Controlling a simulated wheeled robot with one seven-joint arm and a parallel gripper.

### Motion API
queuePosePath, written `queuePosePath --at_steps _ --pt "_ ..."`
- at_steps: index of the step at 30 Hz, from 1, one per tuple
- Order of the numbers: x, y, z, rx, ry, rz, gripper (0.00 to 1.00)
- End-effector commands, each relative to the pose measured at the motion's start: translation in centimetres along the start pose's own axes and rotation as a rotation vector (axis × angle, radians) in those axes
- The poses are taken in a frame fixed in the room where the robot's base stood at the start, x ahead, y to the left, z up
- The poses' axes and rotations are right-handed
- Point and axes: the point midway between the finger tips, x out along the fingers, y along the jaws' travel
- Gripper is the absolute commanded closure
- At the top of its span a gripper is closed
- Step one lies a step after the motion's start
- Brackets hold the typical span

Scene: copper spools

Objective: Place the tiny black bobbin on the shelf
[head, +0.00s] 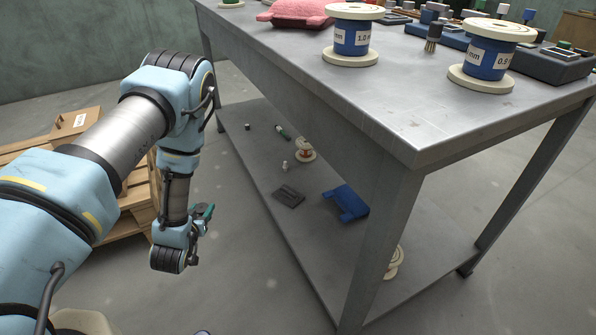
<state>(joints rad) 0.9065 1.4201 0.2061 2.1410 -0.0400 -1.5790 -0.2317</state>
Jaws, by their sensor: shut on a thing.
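My gripper (204,212) shows at the end of my arm, low and left of the table's lower shelf (262,172). It is small in the view and partly covered by my wrist. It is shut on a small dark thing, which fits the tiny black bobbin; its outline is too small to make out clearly. The gripper is out over the floor, apart from the shelf edge. The lower shelf is a grey metal board under the table top.
On the shelf are a small dark cylinder (247,127), a green-and-white item (283,133), a small spool (305,152), a dark flat block (288,197) and a blue bracket (346,203). A table leg (378,250) stands at the front. A pallet (125,200) is behind my arm.

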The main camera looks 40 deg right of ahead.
Motion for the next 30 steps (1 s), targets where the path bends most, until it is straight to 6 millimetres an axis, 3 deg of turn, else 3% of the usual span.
queuePosePath --at_steps 1,6,12,24,30 --pt "1.7 2.5 2.0 0.021 0.005 0.060 1.00" --pt "4.2 10.2 4.0 0.105 0.008 0.264 1.00" --pt "5.9 18.9 5.9 0.208 0.011 0.508 1.00" --pt "5.3 34.0 8.9 0.406 0.013 0.974 1.00" --pt "4.0 38.5 9.6 0.468 0.011 1.127 1.00"
